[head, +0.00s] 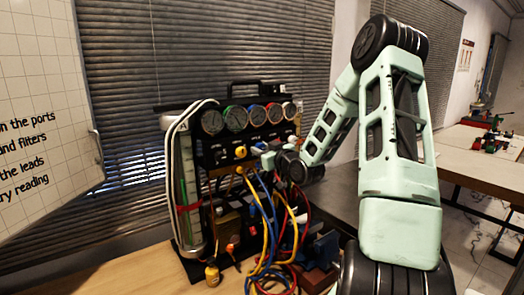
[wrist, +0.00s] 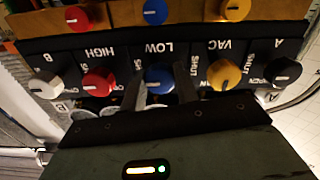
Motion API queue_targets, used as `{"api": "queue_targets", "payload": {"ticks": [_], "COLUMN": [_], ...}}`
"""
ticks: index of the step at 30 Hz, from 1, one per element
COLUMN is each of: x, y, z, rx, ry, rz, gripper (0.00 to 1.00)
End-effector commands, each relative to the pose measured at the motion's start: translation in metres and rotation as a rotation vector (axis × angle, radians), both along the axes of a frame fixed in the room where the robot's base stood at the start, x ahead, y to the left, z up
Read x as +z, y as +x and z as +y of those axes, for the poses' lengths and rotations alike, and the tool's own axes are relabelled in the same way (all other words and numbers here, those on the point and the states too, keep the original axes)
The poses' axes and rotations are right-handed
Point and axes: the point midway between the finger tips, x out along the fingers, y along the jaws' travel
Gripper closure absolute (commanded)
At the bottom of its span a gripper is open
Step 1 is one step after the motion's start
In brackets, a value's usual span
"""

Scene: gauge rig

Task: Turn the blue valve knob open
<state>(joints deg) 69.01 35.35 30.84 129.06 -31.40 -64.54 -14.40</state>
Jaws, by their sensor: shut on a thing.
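The blue valve knob (wrist: 160,77) sits under the LOW label on the black valve panel (wrist: 115,46), which appears upside down in the wrist view. My gripper (wrist: 161,88) has one finger on each side of the blue knob and is shut on it. The fingers and gripper body cover part of the knob, so how far it is turned is hard to read. In the head view my gripper (head: 268,152) reaches the panel from the right, below the gauges.
A red knob (wrist: 98,82) and a yellow knob (wrist: 224,75) flank the blue one closely. A white knob (wrist: 45,84) and a black knob (wrist: 283,72) are at the ends. Several gauges (head: 235,118) sit above. Coloured hoses (head: 268,225) hang below.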

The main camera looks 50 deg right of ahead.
Motion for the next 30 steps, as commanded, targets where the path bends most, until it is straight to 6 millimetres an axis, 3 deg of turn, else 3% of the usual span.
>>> {"api": "queue_targets", "payload": {"ticks": [11,30], "x": [-0.0058,-0.0073], "y": [0.0005,0.0002], "z": [0.0009,0.0012], "rx": [0.001,-0.001], "ry": [-0.179,-0.76], "rz": [0.038,0.176], "gripper": [0.92,0.92]}}
